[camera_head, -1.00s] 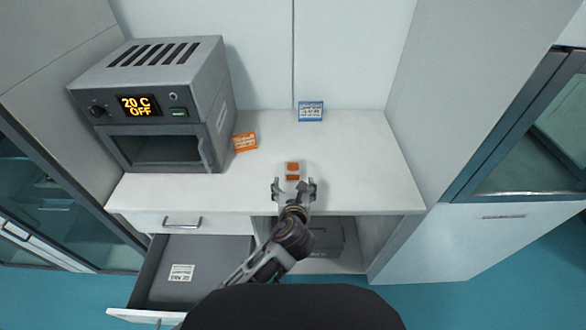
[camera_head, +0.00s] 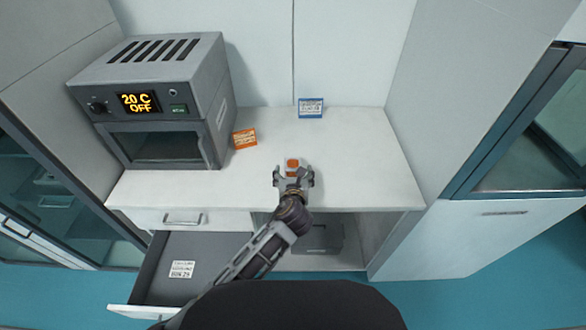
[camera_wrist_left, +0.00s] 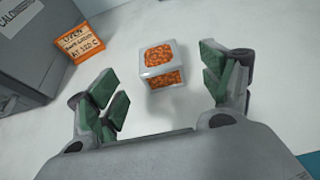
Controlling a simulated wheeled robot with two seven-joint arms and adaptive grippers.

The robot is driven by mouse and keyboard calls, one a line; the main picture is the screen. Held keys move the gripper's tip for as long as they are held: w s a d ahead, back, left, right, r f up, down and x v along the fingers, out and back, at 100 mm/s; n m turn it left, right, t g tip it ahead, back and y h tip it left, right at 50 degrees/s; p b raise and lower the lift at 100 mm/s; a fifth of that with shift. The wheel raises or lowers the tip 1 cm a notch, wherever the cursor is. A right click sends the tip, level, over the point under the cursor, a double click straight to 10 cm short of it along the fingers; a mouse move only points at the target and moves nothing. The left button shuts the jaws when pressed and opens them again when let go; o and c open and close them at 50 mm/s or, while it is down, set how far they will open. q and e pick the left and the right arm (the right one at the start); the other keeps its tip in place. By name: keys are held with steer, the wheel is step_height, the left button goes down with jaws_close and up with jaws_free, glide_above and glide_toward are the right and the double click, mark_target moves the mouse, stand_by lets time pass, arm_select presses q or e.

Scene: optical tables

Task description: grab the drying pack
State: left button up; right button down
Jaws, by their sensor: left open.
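The drying pack (camera_head: 292,163) is a small clear block with orange beads inside, standing on the white worktop. In the left wrist view the drying pack (camera_wrist_left: 163,66) sits between and just beyond the fingers, with space on both sides. My left gripper (camera_head: 293,177) is open and empty at the near side of the pack, partly covering it in the head view. Its green-padded fingers (camera_wrist_left: 162,90) are spread wide in the left wrist view. My right gripper is not in view.
A grey oven (camera_head: 160,105) reading 20 C OFF stands on the left. An orange sign (camera_head: 244,139) and a blue sign (camera_head: 311,108) stand behind the pack. An open drawer (camera_head: 211,262) with a white label is below left. The worktop's right side (camera_head: 365,165) is clear.

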mark_target(293, 166)
arm_select(q)
steer(key=shift+x, duration=1.25)
steer(key=shift+x, duration=2.6)
steer(key=shift+a, duration=0.1)
steer(key=shift+c, duration=0.3)
steer(key=c, duration=1.2)
steer(key=shift+r+p, duration=0.35)
steer(key=shift+r, duration=4.7)
